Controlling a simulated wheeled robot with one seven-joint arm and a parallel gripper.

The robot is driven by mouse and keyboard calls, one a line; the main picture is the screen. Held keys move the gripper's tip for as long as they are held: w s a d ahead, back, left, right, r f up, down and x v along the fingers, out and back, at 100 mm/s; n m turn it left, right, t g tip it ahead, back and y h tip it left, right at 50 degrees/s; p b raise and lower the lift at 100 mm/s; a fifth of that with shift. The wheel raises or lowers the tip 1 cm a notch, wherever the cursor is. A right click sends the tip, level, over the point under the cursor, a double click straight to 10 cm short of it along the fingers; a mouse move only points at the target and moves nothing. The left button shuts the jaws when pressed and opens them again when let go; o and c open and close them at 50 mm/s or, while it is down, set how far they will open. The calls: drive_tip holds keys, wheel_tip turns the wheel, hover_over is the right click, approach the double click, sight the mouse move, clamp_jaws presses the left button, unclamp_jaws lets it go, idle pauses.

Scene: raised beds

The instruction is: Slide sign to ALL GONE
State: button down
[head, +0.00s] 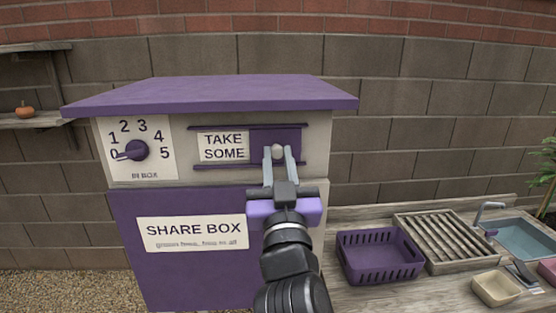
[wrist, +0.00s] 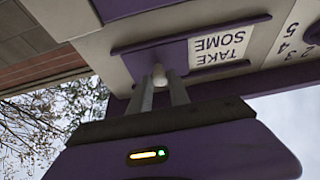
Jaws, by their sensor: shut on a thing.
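The sliding sign (head: 291,138) is a purple panel running between two dark purple rails on the share box (head: 215,118). A white TAKE SOME label (head: 223,147) shows at the left end of the rails, and no ALL GONE text is visible. A pale round knob (head: 278,152) stands out from the purple panel, right of the label. My gripper (head: 279,156) is shut on the knob, with one finger on each side. In the wrist view the label (wrist: 218,45) appears upside down, and the knob (wrist: 159,75) sits between the fingertips.
A dial (head: 136,150) numbered 0 to 5 is left of the sign. The purple roof (head: 210,93) overhangs the front. To the right, a wooden bench holds a purple basket (head: 345,260), a slatted rack (head: 437,240), a beige tub (head: 496,288) and a sink (head: 522,241).

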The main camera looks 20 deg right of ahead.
drive_tip(key=shift+a, duration=0.1)
drive_tip(key=shift+w+a+f+b, duration=0.15)
drive_tip(key=shift+a+b, duration=0.15)
drive_tip(key=shift+b, duration=0.2)
drive_tip(key=shift+w+a+b, duration=0.5)
drive_tip(key=shift+a+b, duration=0.8)
drive_tip(key=shift+a, duration=0.3)
drive_tip(key=shift+w+a+b, duration=0.55)
drive_tip(key=shift+a+b, duration=0.75)
drive_tip(key=shift+a, duration=0.35)
drive_tip(key=shift+w+a+b, duration=0.5)
drive_tip(key=shift+a+b, duration=0.8)
drive_tip(key=shift+a, duration=0.3)
drive_tip(key=c, duration=1.2)
unclamp_jaws()
drive_tip(key=shift+c, duration=0.2)
